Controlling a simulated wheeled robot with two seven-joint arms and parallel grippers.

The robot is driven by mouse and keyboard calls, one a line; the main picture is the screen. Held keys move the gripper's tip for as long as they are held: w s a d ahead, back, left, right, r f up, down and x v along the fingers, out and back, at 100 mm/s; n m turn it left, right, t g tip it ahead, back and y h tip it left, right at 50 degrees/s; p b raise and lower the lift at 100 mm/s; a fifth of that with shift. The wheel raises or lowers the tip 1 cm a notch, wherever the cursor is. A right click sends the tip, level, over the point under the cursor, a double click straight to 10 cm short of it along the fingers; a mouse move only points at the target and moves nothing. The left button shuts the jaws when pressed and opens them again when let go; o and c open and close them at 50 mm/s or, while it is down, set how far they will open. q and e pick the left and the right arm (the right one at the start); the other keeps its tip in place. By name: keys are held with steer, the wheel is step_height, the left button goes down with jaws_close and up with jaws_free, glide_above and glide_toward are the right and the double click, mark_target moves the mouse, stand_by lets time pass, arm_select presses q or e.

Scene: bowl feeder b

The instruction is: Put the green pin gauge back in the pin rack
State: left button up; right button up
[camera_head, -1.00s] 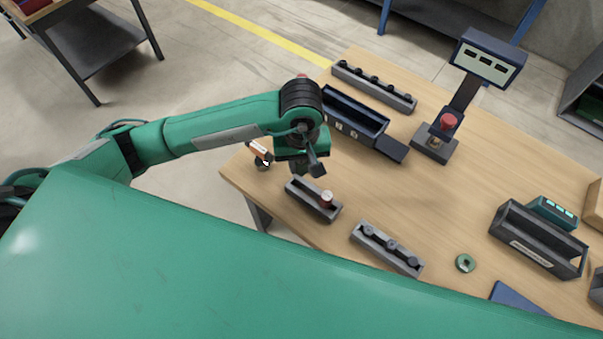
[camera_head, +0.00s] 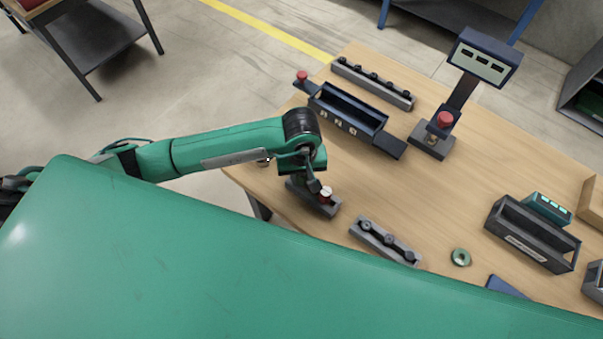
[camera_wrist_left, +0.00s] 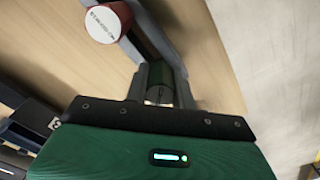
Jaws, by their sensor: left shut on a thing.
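The green pin gauge (camera_wrist_left: 160,78) is between the fingers of my left gripper (camera_wrist_left: 161,88) in the left wrist view. In the head view my left gripper (camera_head: 314,186) is over the left part of the grey pin rack (camera_head: 327,209) and hides much of it. A red pin gauge with a white lettered top stands at the rack's other end (camera_head: 326,194); it also shows large in the wrist view (camera_wrist_left: 108,22). The green pin is hidden in the head view. I cannot tell whether its lower end is in the rack. My right gripper is out of view.
A second grey rack (camera_head: 385,242) with dark knobs lies to the right, near a green ring (camera_head: 461,257). A dark blue bin (camera_head: 347,112) stands behind my gripper, and a display stand (camera_head: 433,141) is farther right. The middle of the wooden table (camera_head: 420,190) is clear.

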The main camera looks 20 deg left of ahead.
arm_select(q)
steer(key=shift+f+b, duration=0.45)
steer(key=shift+b, duration=0.05)
steer(key=o, duration=1)
steer(key=shift+r, duration=0.15)
steer(key=shift+r+p, duration=0.2)
steer(key=shift+p, duration=0.25)
steer(key=shift+r+p, duration=0.35)
steer(key=shift+p, duration=0.1)
step_height(320, 180, up, 10)
steer(key=b, duration=0.4)
steer(key=shift+r+b, duration=0.2)
steer(key=shift+b, duration=0.2)
steer(key=shift+r, duration=0.7)
